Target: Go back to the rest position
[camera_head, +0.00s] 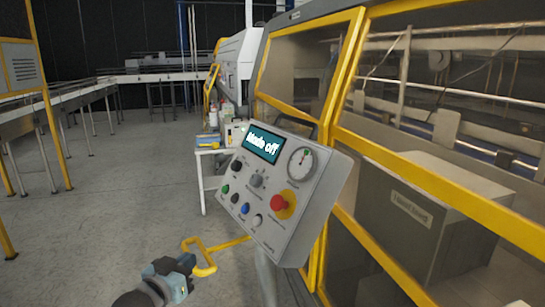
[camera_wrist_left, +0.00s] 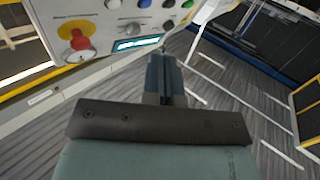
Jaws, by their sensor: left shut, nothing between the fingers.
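My left gripper (camera_head: 188,262) is low in the head view, left of and below the control panel (camera_head: 318,205). In the left wrist view the fingers (camera_wrist_left: 165,72) are together with nothing between them, and the panel (camera_wrist_left: 95,18) lies beyond them at the upper left. The gripper appears apart from the panel. The panel has a screen (camera_head: 263,143) whose text ends in "off", a red knob on yellow (camera_head: 282,204), a dial (camera_head: 300,164) and several small buttons. My right gripper is not in view.
A yellow bent bar (camera_head: 203,270) is close beside the left gripper. A machine with yellow-framed clear doors (camera_head: 345,150) fills the right side. A small white table (camera_head: 206,180) with bottles stands behind the panel. Conveyors (camera_head: 60,100) run at the left. Grey floor (camera_head: 120,210) is open between.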

